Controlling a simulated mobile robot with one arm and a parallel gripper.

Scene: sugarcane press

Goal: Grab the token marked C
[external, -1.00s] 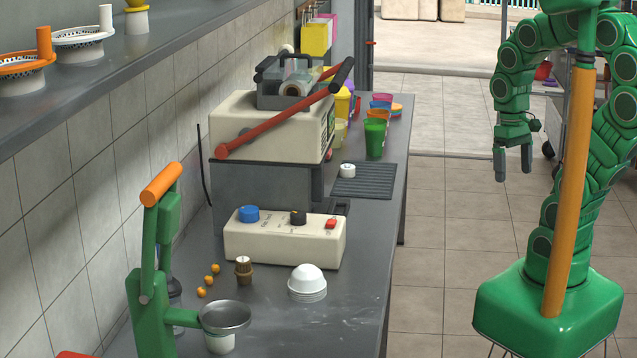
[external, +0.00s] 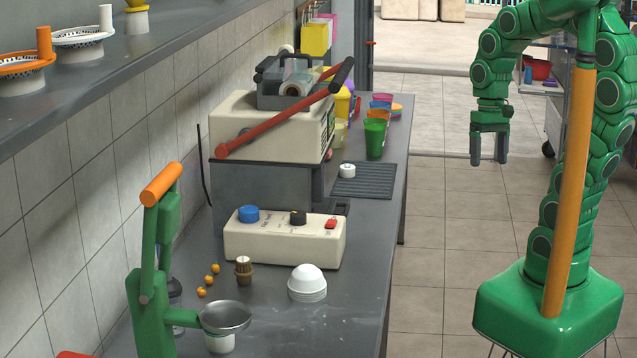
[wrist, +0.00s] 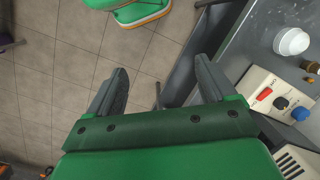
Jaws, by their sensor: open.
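No token with a readable letter C shows in any view.
The steel counter (external: 345,310) carries a cream control box (external: 285,245), a white dome (external: 307,280), small orange balls (external: 208,280) and a green cup (external: 375,138). A red-handled machine (external: 265,125) stands behind the box. A green press (external: 150,310) stands in front.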

